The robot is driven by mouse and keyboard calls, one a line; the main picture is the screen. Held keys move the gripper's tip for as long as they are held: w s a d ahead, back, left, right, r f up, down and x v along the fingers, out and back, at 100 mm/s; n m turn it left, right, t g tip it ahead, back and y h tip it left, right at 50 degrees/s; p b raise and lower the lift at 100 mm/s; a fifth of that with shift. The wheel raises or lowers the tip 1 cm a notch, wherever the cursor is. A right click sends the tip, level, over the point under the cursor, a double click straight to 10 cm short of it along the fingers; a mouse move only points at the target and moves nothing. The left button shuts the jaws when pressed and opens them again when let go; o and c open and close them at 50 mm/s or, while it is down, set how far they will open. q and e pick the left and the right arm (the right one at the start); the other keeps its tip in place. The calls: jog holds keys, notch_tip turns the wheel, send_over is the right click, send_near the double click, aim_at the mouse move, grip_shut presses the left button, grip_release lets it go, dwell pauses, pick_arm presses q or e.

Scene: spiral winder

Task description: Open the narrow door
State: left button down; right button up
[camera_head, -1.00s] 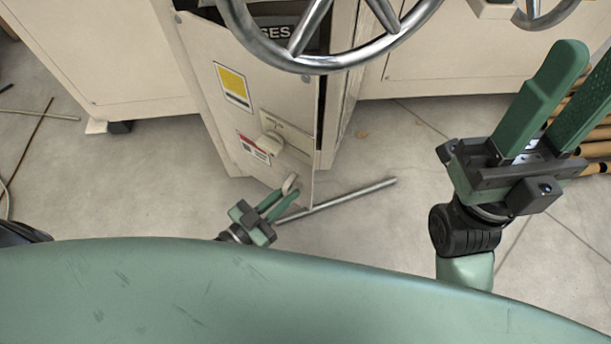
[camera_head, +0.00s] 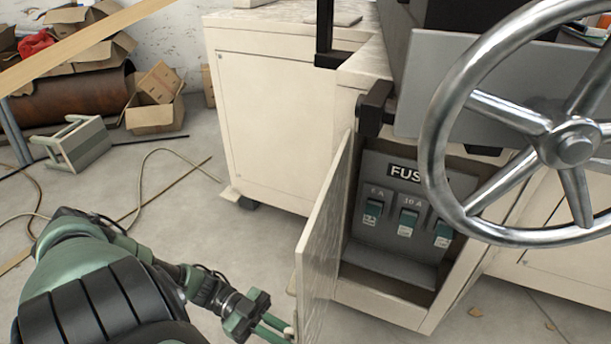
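The narrow door (camera_head: 326,235) stands swung open, seen nearly edge-on, hinged on the left side of the cabinet opening. Behind it the fuse compartment (camera_head: 400,160) shows a grey panel with a FUSES label and several switches. My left gripper (camera_head: 276,328) is at the door's lower outer face, at the bottom edge of the picture. Its green fingers are close together around the small pale handle (camera_head: 289,332), which is partly hidden by them. My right gripper is out of view.
A large metal handwheel (camera_head: 450,130) hangs in front of the compartment's right side. A cream cabinet (camera_head: 270,120) stands left of the door. A stool (camera_head: 80,145), cardboard boxes (camera_head: 155,100) and cables lie at the left. The floor between is mostly clear.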

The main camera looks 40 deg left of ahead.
pick_arm(q)
jog(key=shift+s+a+m+g, duration=0.3)
jog(key=shift+a+g, duration=0.1)
jog(key=shift+a, duration=0.15)
jog(key=c, duration=1.5)
grip_release()
jog(key=shift+w, duration=0.1)
jog(key=shift+o, duration=0.2)
jog(key=shift+a, duration=0.15)
jog(key=v, duration=0.7)
jog(key=shift+a+p, duration=0.3)
jog(key=shift+p, duration=0.1)
jog(key=shift+f, duration=0.1)
